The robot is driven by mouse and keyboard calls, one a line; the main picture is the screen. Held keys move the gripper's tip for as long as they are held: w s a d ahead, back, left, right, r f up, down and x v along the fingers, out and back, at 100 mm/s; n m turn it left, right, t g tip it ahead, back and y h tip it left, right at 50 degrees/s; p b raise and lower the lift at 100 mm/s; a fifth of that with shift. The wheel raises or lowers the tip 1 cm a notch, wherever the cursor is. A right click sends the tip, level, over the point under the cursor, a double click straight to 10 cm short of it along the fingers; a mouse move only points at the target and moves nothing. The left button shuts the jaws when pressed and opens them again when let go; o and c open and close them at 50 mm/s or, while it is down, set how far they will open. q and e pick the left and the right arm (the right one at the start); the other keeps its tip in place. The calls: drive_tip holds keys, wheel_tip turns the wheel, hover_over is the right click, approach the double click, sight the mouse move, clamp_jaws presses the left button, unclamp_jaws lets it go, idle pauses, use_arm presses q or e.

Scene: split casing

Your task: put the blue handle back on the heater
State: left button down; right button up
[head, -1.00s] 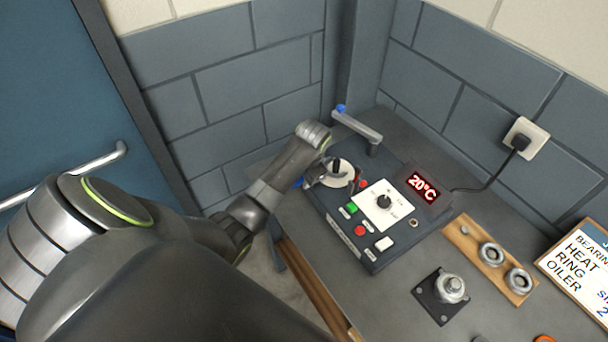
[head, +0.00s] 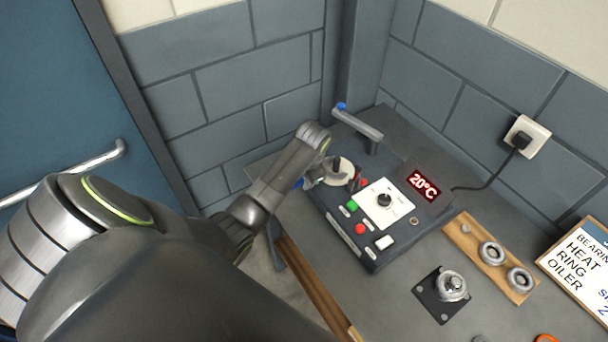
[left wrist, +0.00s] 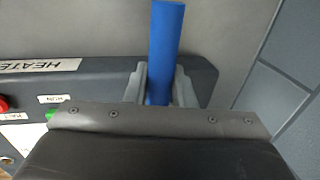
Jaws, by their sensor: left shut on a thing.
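The heater (head: 372,255) is a dark box on the bench with a white dial panel, coloured buttons and a red 20°C display. My left gripper (head: 315,177) is at the heater's left end, beside a pale round disc (head: 345,168) with a dark upright part. It is shut on the blue handle (left wrist: 166,50), a plain blue rod between the two grey fingers in the left wrist view. In the head view only a small blue bit of the handle (head: 299,184) shows. Its other end is hidden by the gripper. My right gripper is not in view.
A grey swing arm with a blue knob (head: 341,106) stands at the heater's back. To the right are a wooden board with metal rings (head: 467,240), a black plate with a bearing (head: 437,308) and a framed sign (head: 580,265). Walls close the back.

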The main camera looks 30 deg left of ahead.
use_arm(q)
drive_tip(key=shift+f, duration=0.1)
idle(0.3)
drive_tip(key=c, duration=1.1)
unclamp_jaws()
drive_tip(key=shift+c, duration=0.2)
drive_tip(key=shift+f, duration=0.1)
wheel_tip(320, 180, up, 3)
drive_tip(key=shift+f+p, duration=0.15)
drive_tip(key=shift+p, duration=0.9)
drive_tip(key=shift+r, duration=3.95)
